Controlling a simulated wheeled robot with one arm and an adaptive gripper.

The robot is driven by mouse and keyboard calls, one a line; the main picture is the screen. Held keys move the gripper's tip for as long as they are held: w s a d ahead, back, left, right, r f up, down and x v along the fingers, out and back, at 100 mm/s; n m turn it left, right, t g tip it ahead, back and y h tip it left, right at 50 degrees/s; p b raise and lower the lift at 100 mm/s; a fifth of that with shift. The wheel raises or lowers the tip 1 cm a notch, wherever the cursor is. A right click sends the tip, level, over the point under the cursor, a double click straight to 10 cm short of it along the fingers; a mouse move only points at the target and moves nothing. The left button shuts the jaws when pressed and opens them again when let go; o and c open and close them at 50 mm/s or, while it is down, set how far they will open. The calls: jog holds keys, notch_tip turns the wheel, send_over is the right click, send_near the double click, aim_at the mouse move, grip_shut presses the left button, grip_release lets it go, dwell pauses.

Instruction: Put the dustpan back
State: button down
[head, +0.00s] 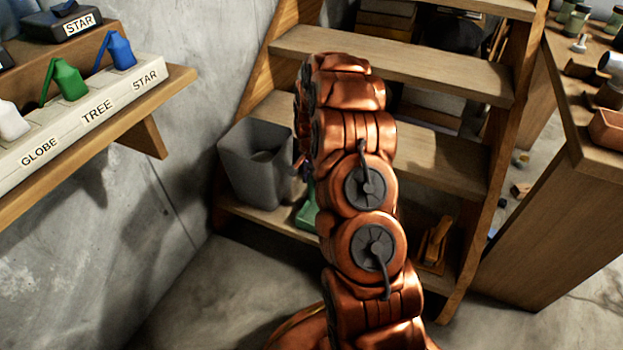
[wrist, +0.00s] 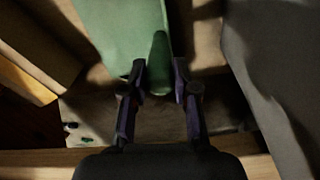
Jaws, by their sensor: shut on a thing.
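The green dustpan (head: 307,212) shows at the lowest shelf of the wooden rack, just right of a grey bin and partly hidden behind my arm. In the wrist view its flat green body (wrist: 122,28) lies at the top, with the handle (wrist: 159,62) pointing down toward me. My gripper (wrist: 160,82) is shut on the handle, one dark finger on each side. In the head view my gripper is mostly hidden by my arm. I cannot tell whether the dustpan rests on the shelf board.
The grey bin (head: 258,170) stands close on the left; its wall (wrist: 275,60) fills the wrist view's right. An orange tool (head: 436,243) sits right on the lowest shelf. Higher boards (head: 400,65) overhang. A wall shelf (head: 160,90) holds labelled bottles; a wooden bench (head: 540,215) stands right.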

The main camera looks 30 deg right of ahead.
jog(key=c, duration=0.9)
grip_release()
jog(key=shift+f, duration=0.1)
notch_tip(320, 180, up, 12)
jog(key=p, duration=0.3)
jog(key=s+a+r+n, duration=0.3)
jog(key=s+a+r, duration=0.35)
jog(key=a, duration=0.25)
jog(key=s+a+r+n+g, duration=0.1)
jog(key=s+a+r+n, duration=0.4)
jog(key=s, duration=0.4)
jog(key=s+a+r+n+g, duration=0.2)
jog(key=s+a+r, duration=0.1)
jog(key=s+a, duration=0.55)
jog(key=s+n, duration=0.1)
jog(key=s, duration=0.4)
jog(key=s+a+n, duration=0.1)
jog(key=s, duration=0.4)
jog(key=s+a+r+n+g, duration=0.1)
jog(key=s, duration=0.4)
jog(key=shift+s+n, duration=0.25)
jog(key=shift+n, duration=0.15)
